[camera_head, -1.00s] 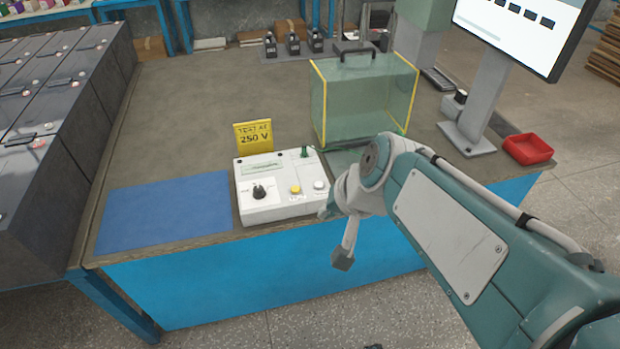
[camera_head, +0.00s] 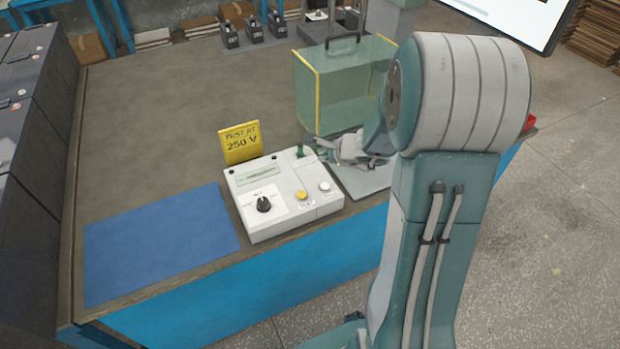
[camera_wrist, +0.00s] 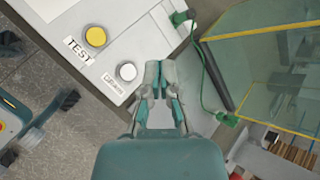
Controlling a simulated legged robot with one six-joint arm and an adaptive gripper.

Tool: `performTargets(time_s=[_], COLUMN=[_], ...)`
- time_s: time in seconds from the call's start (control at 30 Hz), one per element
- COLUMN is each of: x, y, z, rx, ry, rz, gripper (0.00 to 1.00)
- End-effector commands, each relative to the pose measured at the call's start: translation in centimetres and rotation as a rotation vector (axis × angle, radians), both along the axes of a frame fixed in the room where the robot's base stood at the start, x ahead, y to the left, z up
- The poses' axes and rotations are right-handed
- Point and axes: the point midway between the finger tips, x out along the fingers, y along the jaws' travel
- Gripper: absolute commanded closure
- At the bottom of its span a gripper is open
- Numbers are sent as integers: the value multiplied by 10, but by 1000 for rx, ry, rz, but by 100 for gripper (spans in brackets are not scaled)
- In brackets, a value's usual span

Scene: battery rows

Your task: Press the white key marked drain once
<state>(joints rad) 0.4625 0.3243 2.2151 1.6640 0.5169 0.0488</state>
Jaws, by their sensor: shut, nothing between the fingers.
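The white tester box (camera_head: 283,192) stands at the front edge of the bench. Its round white key (camera_head: 324,187) is at the right end of the front strip; in the wrist view the white key (camera_wrist: 127,71) has a small label beside it, too blurred to read. The yellow key (camera_head: 301,195) sits to its left; it also shows in the wrist view (camera_wrist: 95,37) beside the word TEST. My gripper (camera_wrist: 160,66) is shut and empty, its fingertips just right of the white key in the wrist view. In the head view my gripper (camera_head: 358,150) is partly visible right of the box.
A yellow 250 V sign (camera_head: 241,143) stands behind the box. A clear guard with yellow edges (camera_head: 318,95) stands close behind my gripper. A green lead (camera_wrist: 203,75) runs from the box. A blue mat (camera_head: 155,245) lies flat at left, with clear bench top behind it.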

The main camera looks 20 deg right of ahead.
Motion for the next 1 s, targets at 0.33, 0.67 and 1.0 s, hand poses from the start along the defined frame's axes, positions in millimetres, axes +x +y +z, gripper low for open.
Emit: performTargets(time_s=[0.33,0.67,1.0], x=[2,2,2], y=[-17,-15,-15], z=[-16,-27,-70], rx=[42,43,43], ry=[19,22,23], rz=[-94,-92,-92], gripper=[100,100,100])
